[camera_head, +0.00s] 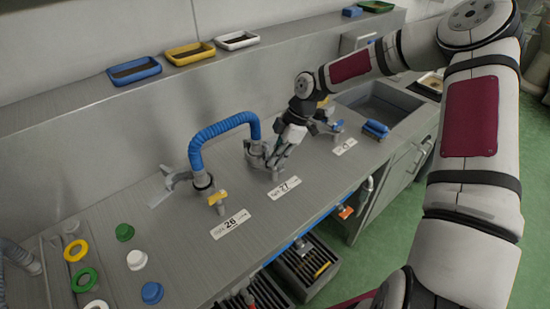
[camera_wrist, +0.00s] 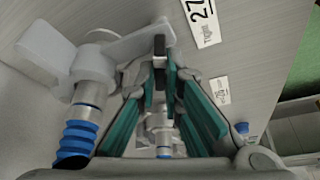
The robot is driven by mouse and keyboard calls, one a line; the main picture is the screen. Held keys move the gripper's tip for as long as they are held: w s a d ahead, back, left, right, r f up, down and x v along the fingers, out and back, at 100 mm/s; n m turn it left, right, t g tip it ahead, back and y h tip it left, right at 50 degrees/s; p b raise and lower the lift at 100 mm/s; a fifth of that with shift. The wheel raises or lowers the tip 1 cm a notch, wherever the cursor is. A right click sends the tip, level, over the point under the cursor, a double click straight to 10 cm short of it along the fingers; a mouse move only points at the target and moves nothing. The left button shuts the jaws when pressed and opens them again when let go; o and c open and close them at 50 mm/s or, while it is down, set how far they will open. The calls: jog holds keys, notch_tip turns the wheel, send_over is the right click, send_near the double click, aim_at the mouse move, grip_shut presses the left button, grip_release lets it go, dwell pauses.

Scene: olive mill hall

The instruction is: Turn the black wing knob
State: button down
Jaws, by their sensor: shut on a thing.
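In the wrist view, the black wing knob (camera_wrist: 159,45) shows as a dark upright piece between the tips of my gripper (camera_wrist: 160,82). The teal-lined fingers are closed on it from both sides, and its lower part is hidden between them. In the head view, my gripper (camera_head: 274,162) reaches down to the fitting behind the label 27 (camera_head: 285,188). The knob cannot be made out there because the fingers cover it. The label 27 also shows in the wrist view (camera_wrist: 201,18), just right of the fingertips.
A blue hose (camera_head: 222,126) arches close to my gripper's left. A yellow-handled valve (camera_head: 217,198) stands behind the label 26 (camera_head: 231,223). Coloured caps and rings lie at the front left. Trays (camera_head: 189,53) line the back ledge. A sink (camera_head: 379,104) is at the right.

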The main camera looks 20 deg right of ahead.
jog(key=n+g+b, duration=0.1)
jog(key=n, duration=0.1)
jog(key=n+g+b, duration=0.1)
jog(key=n, duration=0.2)
jog(key=shift+w+f, duration=0.1)
jog(key=shift+w, duration=0.05)
jog(key=shift+d+h, duration=0.1)
jog(key=shift+h, duration=0.2)
dwell(0.3)
jog(key=c, duration=1.7)
grip_release()
jog(key=v, duration=1.2)
jog(key=shift+w, duration=0.1)
